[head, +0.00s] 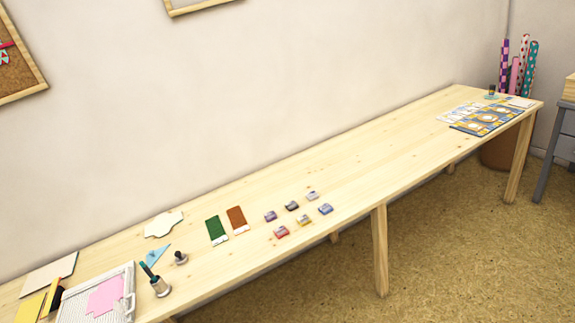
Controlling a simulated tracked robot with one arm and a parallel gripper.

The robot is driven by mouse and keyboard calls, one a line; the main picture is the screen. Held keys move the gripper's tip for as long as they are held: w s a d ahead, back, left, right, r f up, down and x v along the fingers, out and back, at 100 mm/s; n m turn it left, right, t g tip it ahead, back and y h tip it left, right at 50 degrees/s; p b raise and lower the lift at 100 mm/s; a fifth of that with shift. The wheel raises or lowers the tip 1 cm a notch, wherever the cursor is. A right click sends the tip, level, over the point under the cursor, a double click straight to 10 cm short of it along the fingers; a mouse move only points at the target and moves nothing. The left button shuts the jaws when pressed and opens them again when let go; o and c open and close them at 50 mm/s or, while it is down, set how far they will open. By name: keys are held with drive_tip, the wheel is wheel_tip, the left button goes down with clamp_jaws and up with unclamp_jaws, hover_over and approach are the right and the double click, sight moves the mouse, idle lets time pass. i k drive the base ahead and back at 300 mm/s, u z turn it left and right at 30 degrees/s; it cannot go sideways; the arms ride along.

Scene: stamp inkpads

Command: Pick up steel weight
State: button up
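A small grey metallic piece with a dark knob-like top (181,258) stands upright on the near left part of the long wooden table (365,165). It looks like the steel weight, but it is too small to be sure. My gripper is not in this view.
A blue triangle (155,255), a white tray (75,298) with pink paper, and green (216,230) and brown (237,219) pads lie nearby. Several small inkpads (291,206) sit further right. The table's middle is clear. Patterned sheets (487,120) lie at the far end.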

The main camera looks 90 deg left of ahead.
sight(181, 260)
drive_tip(key=i, duration=1.65)
drive_tip(key=u, duration=1.55)
drive_tip(key=i, duration=0.1)
drive_tip(key=u, duration=2.65)
drive_tip(key=i, duration=1)
drive_tip(key=z, duration=0.1)
